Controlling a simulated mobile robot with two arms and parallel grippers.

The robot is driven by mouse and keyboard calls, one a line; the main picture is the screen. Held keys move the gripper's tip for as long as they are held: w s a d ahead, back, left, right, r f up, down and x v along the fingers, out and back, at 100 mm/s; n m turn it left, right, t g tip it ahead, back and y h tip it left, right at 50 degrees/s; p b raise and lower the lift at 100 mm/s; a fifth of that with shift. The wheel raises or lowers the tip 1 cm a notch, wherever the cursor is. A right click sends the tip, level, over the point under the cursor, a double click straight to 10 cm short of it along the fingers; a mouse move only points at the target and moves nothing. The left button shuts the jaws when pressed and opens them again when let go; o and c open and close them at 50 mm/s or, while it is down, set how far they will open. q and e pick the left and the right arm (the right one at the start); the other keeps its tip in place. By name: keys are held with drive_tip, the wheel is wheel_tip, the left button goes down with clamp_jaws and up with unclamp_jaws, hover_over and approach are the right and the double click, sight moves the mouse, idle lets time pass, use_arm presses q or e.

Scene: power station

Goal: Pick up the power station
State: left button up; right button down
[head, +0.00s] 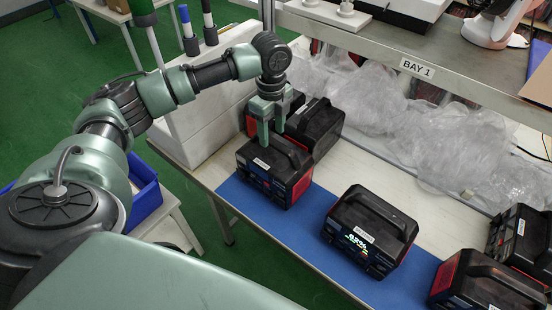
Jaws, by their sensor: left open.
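Several black and red power stations stand on the bench in the head view. One (268,178) is at the left end of the blue mat, with a carry handle on top. Two more stand close behind it, one (318,130) to the right and one (252,124) partly hidden by my gripper. Another power station (368,232) with a lit display stands in the middle of the mat. My left gripper (272,138) is open and points down at the back of the left mat station, by its handle. I cannot tell whether it touches. My right gripper is not in view.
Two more power stations (487,284) (522,238) stand at the right. Crumpled clear plastic (400,110) lies behind, under a shelf marked BAY 1 (416,69). White blocks (205,120) stand left of the stations. The blue mat (300,233) is bare between stations.

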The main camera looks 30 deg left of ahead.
sight(274, 142)
use_arm(q)
drive_tip(key=shift+s+d+f+p, duration=0.1)
drive_tip(key=shift+d+f+p, duration=0.15)
drive_tip(key=shift+f, duration=0.3)
drive_tip(key=shift+s+d+f+p, duration=0.1)
drive_tip(key=shift+f+p, duration=0.25)
drive_tip(key=shift+f, duration=0.2)
drive_tip(key=f, duration=0.3)
drive_tip(key=shift+w, duration=0.25)
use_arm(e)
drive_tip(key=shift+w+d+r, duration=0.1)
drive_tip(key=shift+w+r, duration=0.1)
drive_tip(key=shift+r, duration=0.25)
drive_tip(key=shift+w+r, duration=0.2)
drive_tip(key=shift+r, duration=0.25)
use_arm(q)
drive_tip(key=shift+p, duration=0.3)
drive_tip(key=shift+c, duration=0.3)
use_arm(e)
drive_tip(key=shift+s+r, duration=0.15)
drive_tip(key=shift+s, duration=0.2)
use_arm(q)
clamp_jaws()
